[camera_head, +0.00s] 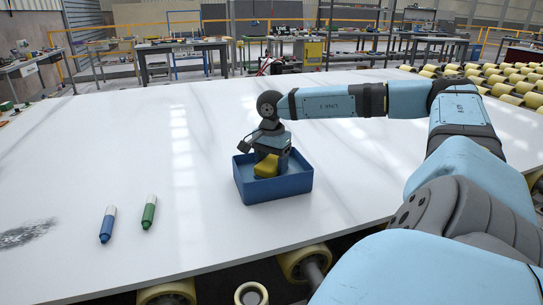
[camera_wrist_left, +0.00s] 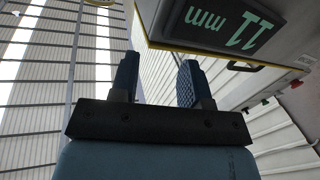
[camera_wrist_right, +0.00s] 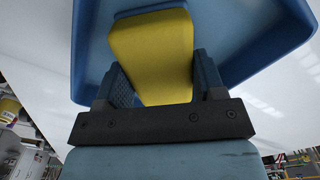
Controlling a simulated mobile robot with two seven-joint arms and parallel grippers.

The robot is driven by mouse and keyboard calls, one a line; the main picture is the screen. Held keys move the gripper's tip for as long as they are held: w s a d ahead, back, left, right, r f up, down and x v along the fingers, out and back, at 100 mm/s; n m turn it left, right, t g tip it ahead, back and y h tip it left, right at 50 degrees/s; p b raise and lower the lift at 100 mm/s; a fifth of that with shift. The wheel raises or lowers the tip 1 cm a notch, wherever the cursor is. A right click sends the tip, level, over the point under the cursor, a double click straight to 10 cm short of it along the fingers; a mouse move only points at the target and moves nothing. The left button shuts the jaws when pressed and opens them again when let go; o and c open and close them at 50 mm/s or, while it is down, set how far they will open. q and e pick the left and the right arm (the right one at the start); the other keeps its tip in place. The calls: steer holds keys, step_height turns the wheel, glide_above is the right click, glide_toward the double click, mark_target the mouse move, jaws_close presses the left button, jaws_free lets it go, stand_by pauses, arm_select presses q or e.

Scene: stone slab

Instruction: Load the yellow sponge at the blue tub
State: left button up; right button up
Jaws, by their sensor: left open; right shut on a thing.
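The blue tub (camera_head: 276,189) stands on the white stone slab, and its inside also shows in the right wrist view (camera_wrist_right: 255,50). The yellow sponge (camera_head: 266,167) is within the tub's rim, under my right gripper (camera_head: 268,158). In the right wrist view the sponge (camera_wrist_right: 152,55) sits between the two fingers of my right gripper (camera_wrist_right: 160,88), which is shut on it. I cannot tell whether the sponge touches the tub floor. My left gripper (camera_wrist_left: 157,82) is open and empty in the left wrist view, away from the slab; the head view does not show it.
A dark smudge (camera_head: 27,234) marks the slab at far left. Yellow rollers (camera_head: 510,78) lie at the back right. The slab behind the tub is clear.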

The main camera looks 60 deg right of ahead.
mark_target(272, 161)
steer(key=shift+r+p, duration=2.35)
steer(key=shift+r, duration=1.15)
steer(key=shift+f, duration=0.1)
